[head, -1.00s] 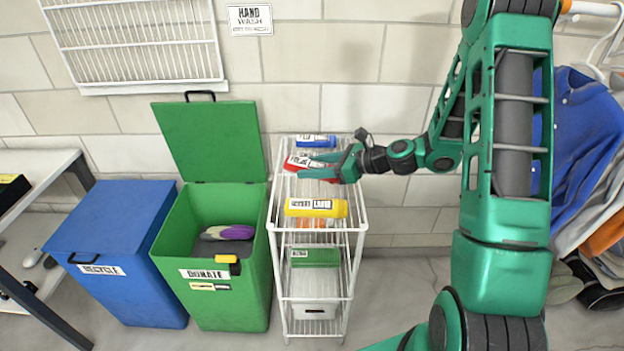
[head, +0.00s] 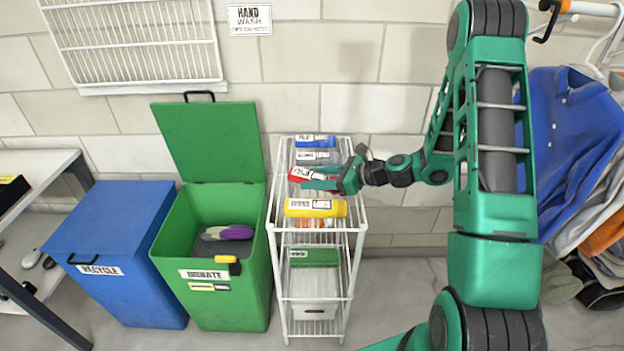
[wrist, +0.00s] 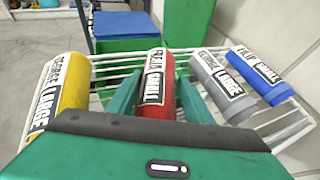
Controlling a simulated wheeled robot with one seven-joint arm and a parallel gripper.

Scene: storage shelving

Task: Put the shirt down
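The red rolled shirt (head: 300,174) lies on the top of the white wire rack (head: 274,215), between a grey roll (head: 318,157) and a yellow roll (head: 315,208). In the wrist view, the red shirt (wrist: 157,88) is between my gripper's two green fingers (wrist: 157,100), with a narrow gap showing on each side. My gripper (head: 322,179) is open around the shirt, low at the rack top. The shirt's near end is hidden by my gripper. A blue roll (head: 315,141) lies at the back.
A green donate bin (head: 178,290) with its lid up stands left of the rack, holding a purple roll (head: 235,232). A closed blue recycle bin (head: 100,235) is farther left. Clothes (head: 580,140) hang at the right. The wall is close behind the rack.

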